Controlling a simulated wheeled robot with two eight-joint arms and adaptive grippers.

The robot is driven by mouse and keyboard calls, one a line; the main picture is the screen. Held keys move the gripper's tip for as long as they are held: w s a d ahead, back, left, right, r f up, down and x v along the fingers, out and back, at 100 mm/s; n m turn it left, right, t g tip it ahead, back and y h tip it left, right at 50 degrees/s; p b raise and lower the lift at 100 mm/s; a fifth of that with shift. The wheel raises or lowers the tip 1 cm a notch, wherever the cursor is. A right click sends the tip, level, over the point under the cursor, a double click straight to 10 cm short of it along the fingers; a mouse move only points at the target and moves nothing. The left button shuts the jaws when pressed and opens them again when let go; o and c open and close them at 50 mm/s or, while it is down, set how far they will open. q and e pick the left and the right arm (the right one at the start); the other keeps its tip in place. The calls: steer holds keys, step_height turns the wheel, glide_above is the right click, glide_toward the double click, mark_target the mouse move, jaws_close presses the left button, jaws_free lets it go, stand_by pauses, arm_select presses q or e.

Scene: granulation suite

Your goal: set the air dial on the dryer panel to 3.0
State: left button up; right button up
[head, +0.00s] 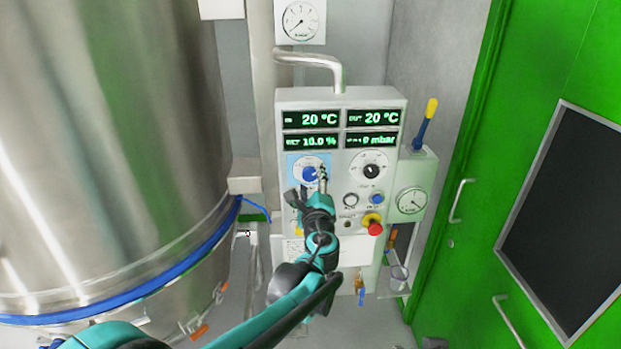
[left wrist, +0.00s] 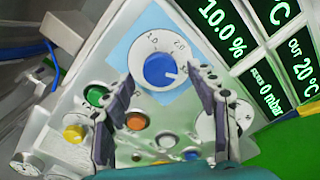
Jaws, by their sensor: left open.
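The dryer panel (head: 283,215) is a pale upright box. The air dial appears to be the blue knob (head: 309,173) on a light blue square at its left. My left gripper (head: 322,176) is in front of the panel, over the dial's right side, and partly covers it. The left gripper (left wrist: 160,75) is open, one finger on each side of the knob, with visible gaps. I cannot judge its depth. My right gripper is not in view.
A black knob (head: 371,171) sits right of the dial, with a red button (head: 374,228) below it. Green displays (head: 311,120) are above. A steel vessel (head: 110,140) stands left; a green door (head: 560,60) is right. A pipe (head: 310,57) tops the panel.

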arm_select(q)
steer(key=s+d, duration=0.1)
steer(key=s, duration=0.8)
steer(key=shift+s+d, duration=0.3)
steer(key=shift+s, duration=0.1)
steer(key=shift+a, duration=0.1)
steer(key=s+a+f+n+g+y+b, duration=0.2)
steer(key=s+a+f+n+g+b, duration=0.4)
steer(key=s+a+f+n, duration=0.85)
steer(key=s+d+f+n+g+h+b, duration=0.1)
steer(key=s+f+n+g+h, duration=0.3)
steer(key=s+f+n, duration=0.4)
step_height(320, 180, down, 2)
steer(key=shift+s+f+g+h+b, duration=0.25)
steer(key=shift+s+g+h+b, duration=0.15)
steer(key=shift+s, duration=0.7)
steer(key=shift+d, duration=0.1)
